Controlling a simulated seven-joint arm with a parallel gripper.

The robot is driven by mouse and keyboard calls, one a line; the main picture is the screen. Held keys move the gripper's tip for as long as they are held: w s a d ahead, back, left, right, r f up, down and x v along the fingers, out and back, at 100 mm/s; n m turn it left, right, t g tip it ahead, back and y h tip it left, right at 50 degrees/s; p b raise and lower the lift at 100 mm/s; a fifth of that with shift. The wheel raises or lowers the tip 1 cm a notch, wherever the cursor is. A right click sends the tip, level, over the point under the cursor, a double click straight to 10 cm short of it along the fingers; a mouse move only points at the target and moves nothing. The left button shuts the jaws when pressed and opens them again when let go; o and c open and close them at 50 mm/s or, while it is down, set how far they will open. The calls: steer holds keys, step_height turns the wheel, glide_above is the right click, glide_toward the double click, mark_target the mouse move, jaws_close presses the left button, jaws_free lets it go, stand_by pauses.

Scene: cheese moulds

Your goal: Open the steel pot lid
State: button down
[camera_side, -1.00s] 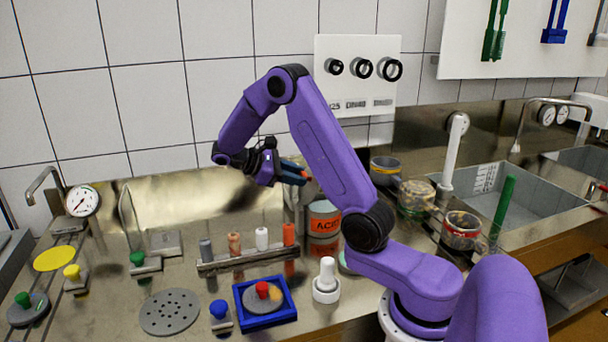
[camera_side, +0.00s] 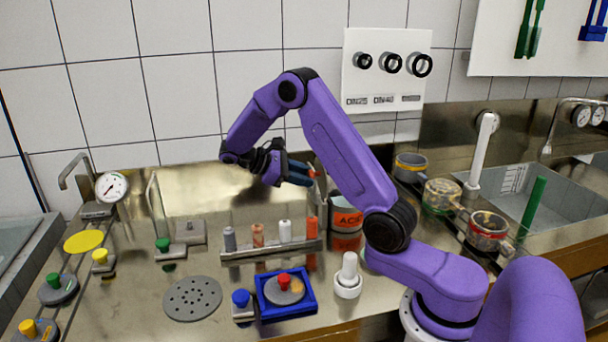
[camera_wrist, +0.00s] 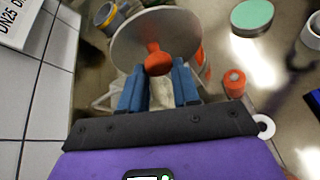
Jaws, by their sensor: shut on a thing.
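My gripper (camera_side: 300,172) is raised above the bench, close above and left of the steel pot (camera_side: 346,221) with the orange ACID label. In the wrist view its blue fingers (camera_wrist: 158,88) are shut on the orange knob (camera_wrist: 158,60) of a round grey lid (camera_wrist: 195,32). The lid is held in the air, apart from the pot, and appears tilted nearly edge-on in the side view. The pot's upper part is partly behind my arm in the side view.
A white plunger-like piece (camera_side: 348,278) and a blue square tray (camera_side: 287,306) stand nearer the front. Mugs (camera_side: 410,168) and the sink (camera_side: 550,196) are at the right.

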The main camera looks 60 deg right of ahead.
steer(key=shift+s+a+f, duration=0.2)
steer(key=shift+f, duration=0.15)
steer(key=c, duration=0.8)
jaws_free()
steer(key=shift+r, duration=0.1)
steer(key=shift+w+r, duration=0.1)
steer(key=shift+w, duration=0.05)
steer(key=v, duration=1.1)
steer(key=shift+w+a+r, duration=0.15)
steer(key=shift+w+a, duration=0.1)
steer(key=shift+w, duration=0.05)
